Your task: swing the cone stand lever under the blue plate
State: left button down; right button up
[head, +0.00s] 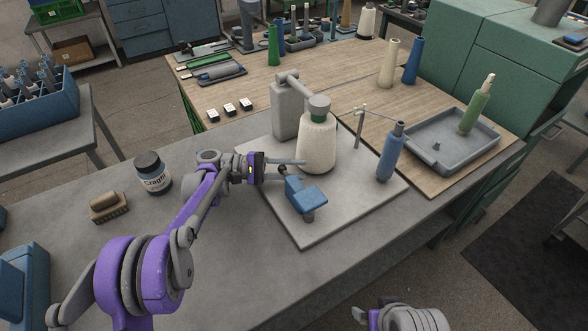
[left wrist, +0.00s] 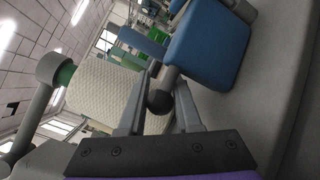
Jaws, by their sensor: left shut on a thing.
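The blue plate (head: 307,195) is a thick, flat blue piece on a short grey post, on the pale base board; it shows large in the left wrist view (left wrist: 208,48). A dark round knob (left wrist: 160,102), which looks like the end of the cone stand lever, lies between my left fingers, beside the blue plate. My left gripper (head: 290,170) is shut on this knob, between the white yarn cone and the blue plate. The rest of the lever is mostly hidden. My right gripper (head: 362,315) shows only partly at the bottom edge; its jaw opening is unclear.
The white yarn cone (head: 317,146) stands close behind my left gripper, under the grey winder arm (head: 298,84). A blue cone (head: 391,152) stands to the right, near a grey tray (head: 440,155). A labelled jar (head: 153,174) and a brush (head: 109,207) are left. The front table is clear.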

pick_arm(q)
jog(key=c, duration=0.6)
grip_release()
jog(key=a, duration=0.7)
jog(key=shift+w+a, duration=0.25)
